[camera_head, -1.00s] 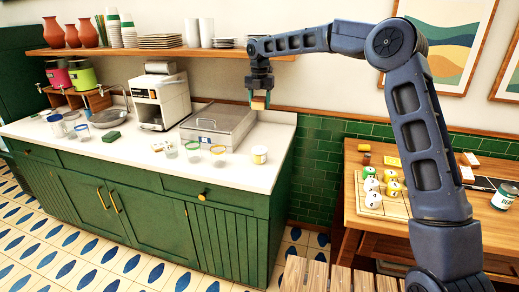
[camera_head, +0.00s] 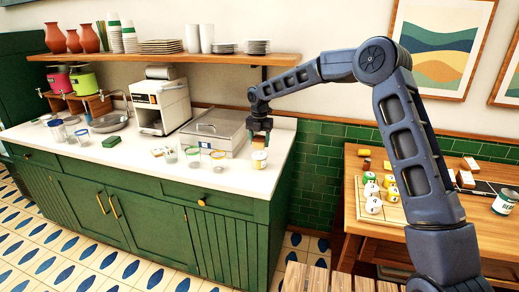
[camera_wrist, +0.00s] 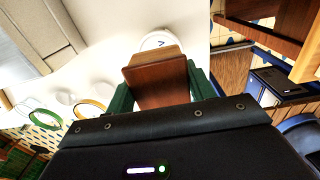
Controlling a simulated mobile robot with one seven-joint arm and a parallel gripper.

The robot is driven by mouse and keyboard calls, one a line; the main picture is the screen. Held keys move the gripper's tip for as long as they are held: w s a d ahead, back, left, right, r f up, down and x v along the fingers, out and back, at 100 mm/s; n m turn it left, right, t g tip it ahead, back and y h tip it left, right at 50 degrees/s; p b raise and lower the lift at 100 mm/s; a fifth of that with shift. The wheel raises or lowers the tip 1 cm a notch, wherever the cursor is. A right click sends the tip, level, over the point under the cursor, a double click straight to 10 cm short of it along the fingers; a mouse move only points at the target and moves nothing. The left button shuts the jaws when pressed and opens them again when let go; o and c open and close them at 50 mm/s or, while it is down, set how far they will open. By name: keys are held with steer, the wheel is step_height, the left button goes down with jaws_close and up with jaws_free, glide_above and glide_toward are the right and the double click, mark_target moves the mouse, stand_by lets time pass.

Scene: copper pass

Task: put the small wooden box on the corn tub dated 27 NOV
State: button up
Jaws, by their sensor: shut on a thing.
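My gripper (camera_head: 261,131) is shut on the small wooden box (camera_head: 259,142), just above a white tub (camera_head: 259,161) with a yellowish label near the counter's front right edge. In the wrist view the brown box (camera_wrist: 160,82) sits between my green fingers, and the tub's round white lid (camera_wrist: 158,40) shows partly behind it. I cannot tell whether the box touches the lid. The date on the tub is too small to read.
Clear containers with coloured rims (camera_head: 217,157) stand to the left on the white counter (camera_head: 140,182). A grey lidded metal box (camera_head: 215,130) is behind them. A wall shelf (camera_head: 170,54) runs above. The wooden side table (camera_head: 365,228) with several tubs is at right.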

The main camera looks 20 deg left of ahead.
mark_target(259, 148)
steer(key=shift+f, duration=1.95)
steer(key=shift+f, duration=0.1)
steer(key=o, duration=1)
step_height(259, 148, up, 12)
steer(key=shift+r, duration=0.15)
